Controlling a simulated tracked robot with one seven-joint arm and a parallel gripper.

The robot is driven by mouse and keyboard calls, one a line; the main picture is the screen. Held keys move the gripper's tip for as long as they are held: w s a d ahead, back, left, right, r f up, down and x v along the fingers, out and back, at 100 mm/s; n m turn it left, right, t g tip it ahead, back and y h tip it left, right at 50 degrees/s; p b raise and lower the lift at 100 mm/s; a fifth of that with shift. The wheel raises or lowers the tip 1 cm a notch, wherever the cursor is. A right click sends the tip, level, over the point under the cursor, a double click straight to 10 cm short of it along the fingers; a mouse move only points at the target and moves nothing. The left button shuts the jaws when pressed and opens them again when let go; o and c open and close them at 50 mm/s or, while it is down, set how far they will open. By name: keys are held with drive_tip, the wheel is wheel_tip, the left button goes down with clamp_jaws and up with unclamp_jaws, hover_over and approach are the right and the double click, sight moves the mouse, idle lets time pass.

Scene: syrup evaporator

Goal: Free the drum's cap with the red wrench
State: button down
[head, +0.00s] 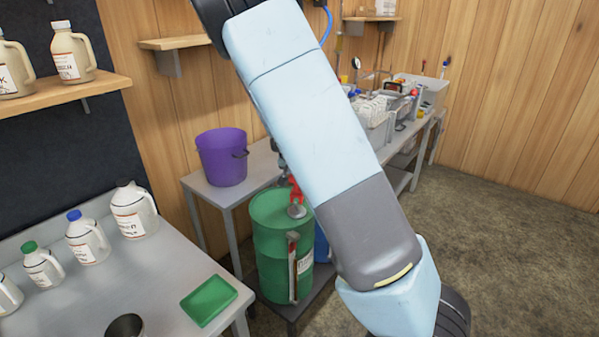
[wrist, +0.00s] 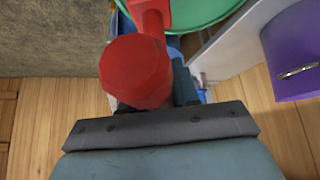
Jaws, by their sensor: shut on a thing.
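The green drum (head: 268,250) stands upright on a low grey stand. A grey round fitting (head: 297,211), which looks like its cap, is on its top. The red wrench (head: 295,188) shows in part above the drum top, close to this fitting; I cannot tell if it is seated on it. In the wrist view the wrench (wrist: 135,72) has its thick end between my fingers and runs up toward the green drum rim (wrist: 196,14). My gripper (wrist: 150,98) is shut on it. In the head view my arm hides most of the gripper.
A purple bucket (head: 222,158) stands on the grey table behind the drum. A blue drum (head: 321,246) is partly hidden beside the green one. Jugs (head: 88,240) and a green tray (head: 208,301) are on the near table. Open floor (head: 500,250) lies to the right.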

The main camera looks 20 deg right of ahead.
drive_tip(key=shift+m, duration=0.3)
drive_tip(key=shift+d+r+m+g+h, duration=0.15)
drive_tip(key=shift+m+g+h, duration=0.45)
drive_tip(key=shift+m, duration=0.6)
drive_tip(key=shift+m, duration=0.3)
drive_tip(key=m, duration=0.1)
drive_tip(key=m+g+h, duration=0.1)
drive_tip(key=m, duration=0.1)
drive_tip(key=shift+s+d+m+g+h, duration=0.1)
drive_tip(key=shift+s+m+g+h, duration=0.2)
drive_tip(key=shift+g+h, duration=0.1)
drive_tip(key=m+g, duration=0.1)
drive_tip(key=m, duration=0.1)
drive_tip(key=m+g, duration=0.1)
drive_tip(key=m, duration=0.1)
drive_tip(key=shift+s+d+h, duration=0.15)
drive_tip(key=shift+h, duration=0.15)
drive_tip(key=shift+s+m+g, duration=0.1)
drive_tip(key=shift+m+g, duration=0.3)
